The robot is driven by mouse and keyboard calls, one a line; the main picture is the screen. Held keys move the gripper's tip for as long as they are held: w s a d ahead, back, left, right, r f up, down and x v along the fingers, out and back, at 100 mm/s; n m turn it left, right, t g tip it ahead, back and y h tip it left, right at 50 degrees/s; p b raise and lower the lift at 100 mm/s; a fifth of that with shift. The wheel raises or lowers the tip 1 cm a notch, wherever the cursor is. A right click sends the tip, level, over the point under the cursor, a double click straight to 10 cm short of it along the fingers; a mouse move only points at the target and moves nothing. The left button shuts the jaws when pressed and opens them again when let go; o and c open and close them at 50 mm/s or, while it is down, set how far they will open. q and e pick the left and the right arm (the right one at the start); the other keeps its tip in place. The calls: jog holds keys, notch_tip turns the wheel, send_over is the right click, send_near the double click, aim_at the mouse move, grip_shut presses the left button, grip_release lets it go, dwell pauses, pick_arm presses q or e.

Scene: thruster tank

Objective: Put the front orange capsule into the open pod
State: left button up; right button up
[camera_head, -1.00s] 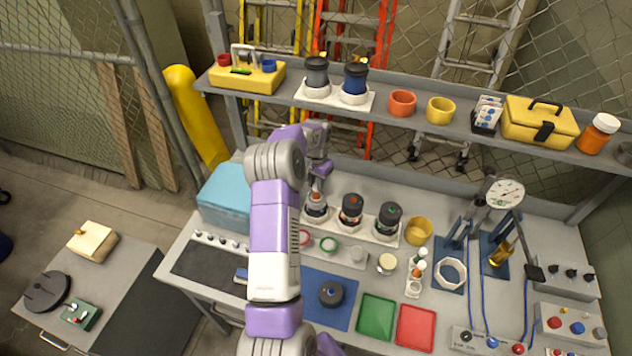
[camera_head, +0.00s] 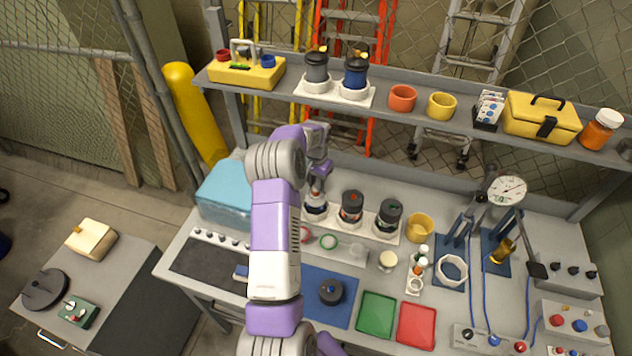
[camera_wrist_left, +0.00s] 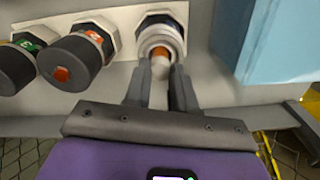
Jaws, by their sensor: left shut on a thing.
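My left gripper (camera_head: 318,172) reaches down over the leftmost pod (camera_head: 315,206), which is open, with a dark body and a pale rim. In the left wrist view, the fingers (camera_wrist_left: 160,70) are shut on an orange capsule (camera_wrist_left: 160,54). The capsule's orange end is at the mouth of the open pod (camera_wrist_left: 163,35); how deep it sits is hidden. My right gripper is out of view.
Two dark lidded pods, one orange-marked (camera_head: 352,207) and one green-marked (camera_head: 388,217), stand right of the open pod. A blue box (camera_head: 222,192) is close on the left. The shelf (camera_head: 285,98) runs behind and above. Green and red trays lie at the front.

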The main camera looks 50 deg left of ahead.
pick_arm(q)
jog(key=o, duration=0.9)
jog(key=shift+r, duration=0.1)
notch_tip(320, 180, up, 7)
jog(key=shift+r+b, duration=0.2)
jog(key=shift+b, duration=0.1)
